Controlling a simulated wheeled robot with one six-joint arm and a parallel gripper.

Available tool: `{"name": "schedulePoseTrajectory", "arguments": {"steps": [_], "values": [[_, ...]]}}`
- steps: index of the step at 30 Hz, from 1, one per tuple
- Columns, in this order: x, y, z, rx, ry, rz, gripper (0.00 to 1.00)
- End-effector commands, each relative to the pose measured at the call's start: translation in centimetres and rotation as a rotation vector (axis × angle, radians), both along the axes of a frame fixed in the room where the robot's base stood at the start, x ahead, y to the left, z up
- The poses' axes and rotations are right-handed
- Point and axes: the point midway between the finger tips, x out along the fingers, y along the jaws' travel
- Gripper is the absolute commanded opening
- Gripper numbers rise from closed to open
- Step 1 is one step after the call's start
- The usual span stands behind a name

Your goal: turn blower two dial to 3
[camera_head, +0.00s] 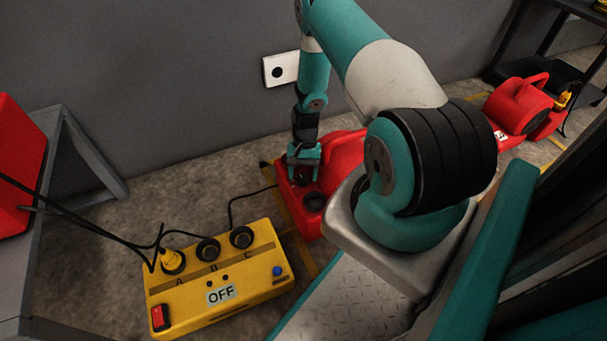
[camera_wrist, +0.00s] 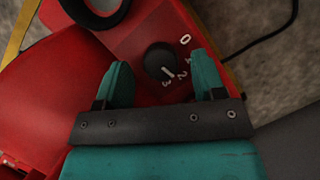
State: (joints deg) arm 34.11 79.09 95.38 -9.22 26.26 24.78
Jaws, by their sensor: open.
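A red blower (camera_head: 342,157) sits on the floor by the wall, partly hidden behind my arm. Its black round dial (camera_wrist: 159,61) shows in the wrist view, with white numbers beside it; 0, 2 and 3 can be read. The dial's white mark points to the lower right, toward the 2 and 3, but I cannot tell exactly which. My gripper (camera_wrist: 160,66) is open, with one teal finger on each side of the dial and visible gaps between. In the head view my gripper (camera_head: 303,162) points down over the blower, and hides the dial. No blower number is readable.
A yellow power box (camera_head: 221,292) reading OFF, with a red switch and several sockets, stands at front left with black cables. Another red blower (camera_head: 519,104) stands at far right. A grey table (camera_head: 85,150) is at left. A wall socket (camera_head: 281,69) is behind.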

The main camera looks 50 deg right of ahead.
Motion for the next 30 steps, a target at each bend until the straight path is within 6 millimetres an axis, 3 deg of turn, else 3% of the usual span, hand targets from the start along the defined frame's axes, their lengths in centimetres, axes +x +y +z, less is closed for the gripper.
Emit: {"name": "schedulePoseTrajectory", "arguments": {"steps": [15,21,30], "values": [[2.7,-4.1,12.0,-0.004,-0.005,-0.003,0.63],[3.3,-5.0,14.5,-0.003,-0.003,-0.003,0.63],[3.4,-5.3,15.1,-0.002,-0.001,-0.002,0.63]]}}
